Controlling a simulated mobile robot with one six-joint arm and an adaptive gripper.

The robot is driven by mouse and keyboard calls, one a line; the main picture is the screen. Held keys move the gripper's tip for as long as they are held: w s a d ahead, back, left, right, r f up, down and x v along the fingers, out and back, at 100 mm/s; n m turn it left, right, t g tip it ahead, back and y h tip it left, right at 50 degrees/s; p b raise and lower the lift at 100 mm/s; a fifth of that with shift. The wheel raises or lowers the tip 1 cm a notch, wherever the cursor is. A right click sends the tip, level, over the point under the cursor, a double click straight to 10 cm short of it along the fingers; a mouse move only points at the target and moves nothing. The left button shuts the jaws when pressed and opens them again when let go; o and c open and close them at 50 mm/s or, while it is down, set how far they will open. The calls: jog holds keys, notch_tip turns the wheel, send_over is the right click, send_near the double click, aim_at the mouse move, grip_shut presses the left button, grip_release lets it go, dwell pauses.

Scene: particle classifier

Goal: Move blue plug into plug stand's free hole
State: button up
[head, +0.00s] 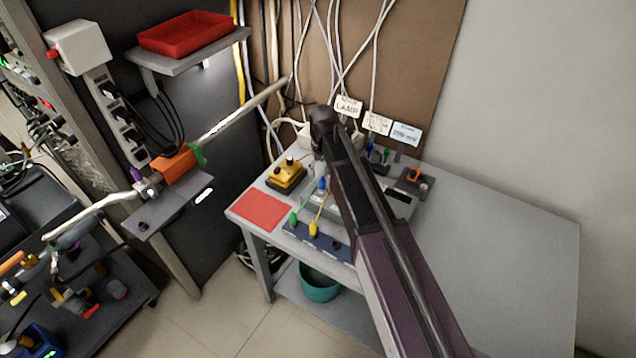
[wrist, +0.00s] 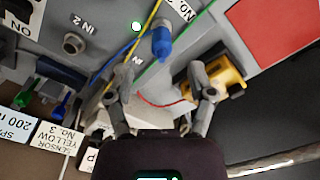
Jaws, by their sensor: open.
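The blue plug (wrist: 162,42) stands in the grey device (wrist: 115,22), beside a "No." label. In the head view the blue plug (head: 323,183) shows just left of my arm. My gripper (wrist: 163,90) is open and empty, with its fingers apart and the plug beyond the gap between them. The head view mostly hides the gripper behind my arm. A dark blue bar (head: 335,246) at the table's front edge has a green plug (head: 293,218) and a yellow plug (head: 313,229) at it. I cannot tell whether this bar is the plug stand.
A yellow box (wrist: 225,78) sits close to my right finger in the wrist view. Cables run near the fingers. More blue and green plugs (wrist: 60,105) stand by labelled cards at left. A red mat (head: 262,210) lies on the table (head: 500,250), whose right side is clear.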

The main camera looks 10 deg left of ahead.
aim_at(322, 178)
jog(key=shift+f+b, duration=2.5)
jog(key=shift+f, duration=0.05)
grip_shut()
